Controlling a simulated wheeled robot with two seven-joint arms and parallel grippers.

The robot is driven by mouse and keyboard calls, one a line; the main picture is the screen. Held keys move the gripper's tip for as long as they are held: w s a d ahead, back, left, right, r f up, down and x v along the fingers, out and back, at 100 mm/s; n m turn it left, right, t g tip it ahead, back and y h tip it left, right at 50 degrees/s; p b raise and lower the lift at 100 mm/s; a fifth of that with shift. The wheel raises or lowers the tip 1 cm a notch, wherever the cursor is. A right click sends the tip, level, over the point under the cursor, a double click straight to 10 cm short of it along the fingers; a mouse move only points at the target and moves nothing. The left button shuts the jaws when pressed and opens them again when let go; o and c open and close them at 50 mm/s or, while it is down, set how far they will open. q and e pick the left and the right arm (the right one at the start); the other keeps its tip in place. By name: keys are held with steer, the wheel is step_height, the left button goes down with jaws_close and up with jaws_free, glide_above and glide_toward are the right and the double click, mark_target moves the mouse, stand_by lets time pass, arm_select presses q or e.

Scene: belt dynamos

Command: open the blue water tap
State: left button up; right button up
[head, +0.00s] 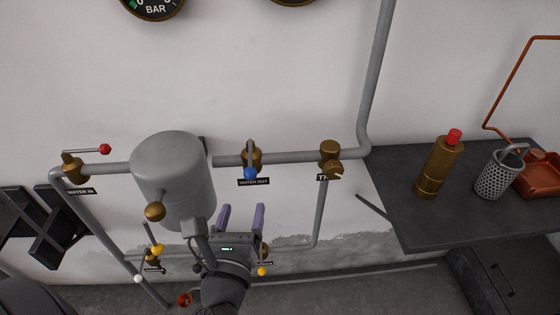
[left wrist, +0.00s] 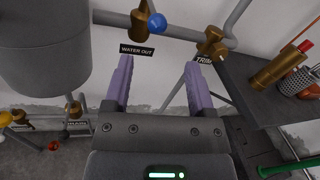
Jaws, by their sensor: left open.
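The blue water tap is a brass valve (head: 252,158) on the grey wall pipe, above a "WATER OUT" label. Its lever ends in a blue ball knob (head: 250,173) and stands across the pipe, the knob showing just below the valve. In the left wrist view the blue knob (left wrist: 157,22) is at the top, right of the brass valve (left wrist: 139,24). My left gripper (head: 242,212) is open and empty, its purple fingers pointing up, below the label and apart from the knob. My right gripper is not in view.
A grey tank (head: 172,175) stands close left of my gripper. A red-knobbed lever (head: 104,149) is at "WATER IN"; a brass trim valve (head: 331,158) is to the right. A dark bench (head: 400,190) at right holds a brass cylinder (head: 438,168). Lower pipes carry yellow-knobbed valves.

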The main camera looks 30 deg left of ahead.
mark_target(249, 179)
arm_select(q)
steer(key=x, duration=0.9)
steer(key=shift+w+a+p, duration=0.2)
steer(key=shift+a+p, duration=0.1)
steer(key=shift+p, duration=0.05)
jaws_close()
stand_by(0.8)
